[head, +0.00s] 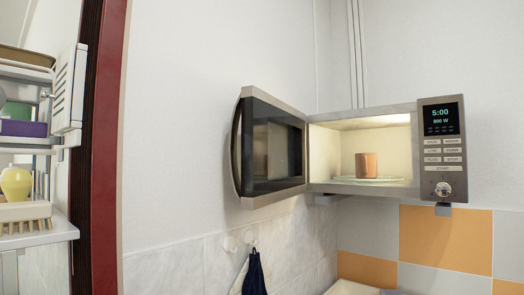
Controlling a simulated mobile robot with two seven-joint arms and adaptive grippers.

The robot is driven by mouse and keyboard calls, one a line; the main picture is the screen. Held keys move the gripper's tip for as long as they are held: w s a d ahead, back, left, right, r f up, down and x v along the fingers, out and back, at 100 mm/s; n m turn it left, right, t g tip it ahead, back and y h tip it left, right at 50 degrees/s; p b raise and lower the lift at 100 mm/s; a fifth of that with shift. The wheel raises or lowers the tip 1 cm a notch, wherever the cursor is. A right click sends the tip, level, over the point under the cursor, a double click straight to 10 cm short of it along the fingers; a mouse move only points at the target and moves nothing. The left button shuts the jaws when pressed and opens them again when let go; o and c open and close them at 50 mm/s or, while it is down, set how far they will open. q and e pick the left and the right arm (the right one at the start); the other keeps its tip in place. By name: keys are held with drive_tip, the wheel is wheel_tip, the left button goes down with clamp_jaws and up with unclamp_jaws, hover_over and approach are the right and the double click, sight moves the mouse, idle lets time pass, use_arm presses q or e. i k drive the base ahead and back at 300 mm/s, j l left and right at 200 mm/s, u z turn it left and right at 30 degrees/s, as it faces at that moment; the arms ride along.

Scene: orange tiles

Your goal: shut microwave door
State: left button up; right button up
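The microwave (416,148) is mounted on the wall at the right of the head view. Its door (270,152) stands wide open, swung out to the left on its left-side hinge, with the dark glass and a curved handle at its far left edge. The lit cavity holds an orange-brown mug (366,165) on a glass turntable (370,181). Neither of my grippers is in the head view.
A dark red frame (100,150) stands left of the microwave. Beyond it are shelves with a yellow vase (16,184) and a purple box (22,128). A dark cloth (254,274) hangs on wall hooks below the door. The space in front of the door looks clear.

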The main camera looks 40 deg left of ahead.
sight(273, 134)
drive_tip(key=k+j, duration=0.1)
drive_tip(key=j, duration=0.25)
drive_tip(key=k+j, duration=0.1)
drive_tip(key=j, duration=0.2)
drive_tip(key=k+j, duration=0.15)
drive_tip(key=j, duration=0.2)
drive_tip(key=k+j+z, duration=0.1)
drive_tip(key=j, duration=1.35)
